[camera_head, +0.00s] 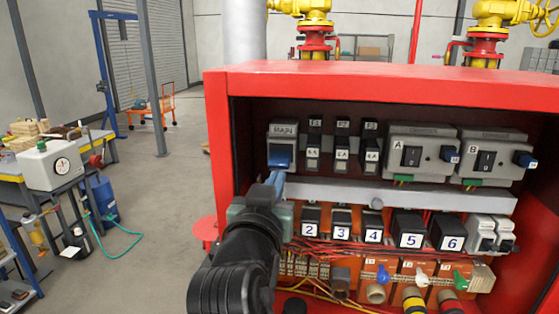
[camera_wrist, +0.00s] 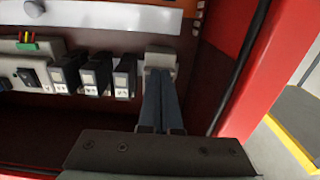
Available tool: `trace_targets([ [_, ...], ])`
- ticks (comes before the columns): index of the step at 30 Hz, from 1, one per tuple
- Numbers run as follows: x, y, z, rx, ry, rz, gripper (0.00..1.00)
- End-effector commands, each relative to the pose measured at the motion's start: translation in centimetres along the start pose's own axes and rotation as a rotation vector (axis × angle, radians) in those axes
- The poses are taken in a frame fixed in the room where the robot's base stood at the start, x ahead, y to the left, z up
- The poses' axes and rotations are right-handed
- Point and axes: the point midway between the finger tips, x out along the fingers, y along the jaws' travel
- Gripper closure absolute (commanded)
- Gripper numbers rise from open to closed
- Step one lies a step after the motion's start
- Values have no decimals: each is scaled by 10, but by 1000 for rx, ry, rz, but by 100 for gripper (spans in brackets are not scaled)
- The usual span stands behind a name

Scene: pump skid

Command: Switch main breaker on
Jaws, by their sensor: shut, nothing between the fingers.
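The main breaker (camera_head: 283,132) is a grey block with a label at its top, at the left end of the upper row inside the red cabinet. In the wrist view, which is turned over, the shut fingers of my gripper (camera_wrist: 158,74) reach up to the breaker (camera_wrist: 160,58). The fingertips cover part of the breaker there, and I cannot tell whether they touch the lever.
Several small black breakers (camera_head: 342,146) stand right of the main breaker, then switches A (camera_head: 412,156) and B (camera_head: 487,161). A pale rail (camera_head: 420,199) and a row of numbered relays (camera_head: 411,232) lie below. The red cabinet (camera_head: 217,140) wall stands close on the left.

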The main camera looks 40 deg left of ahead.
Motion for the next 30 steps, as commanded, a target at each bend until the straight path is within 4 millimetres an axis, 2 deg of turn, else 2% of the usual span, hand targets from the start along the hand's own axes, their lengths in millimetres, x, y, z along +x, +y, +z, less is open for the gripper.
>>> trace_targets([
  [25,0,0,-22,0,2,0,100],
  [30,-4,0,-20,0,2,0,100],
])
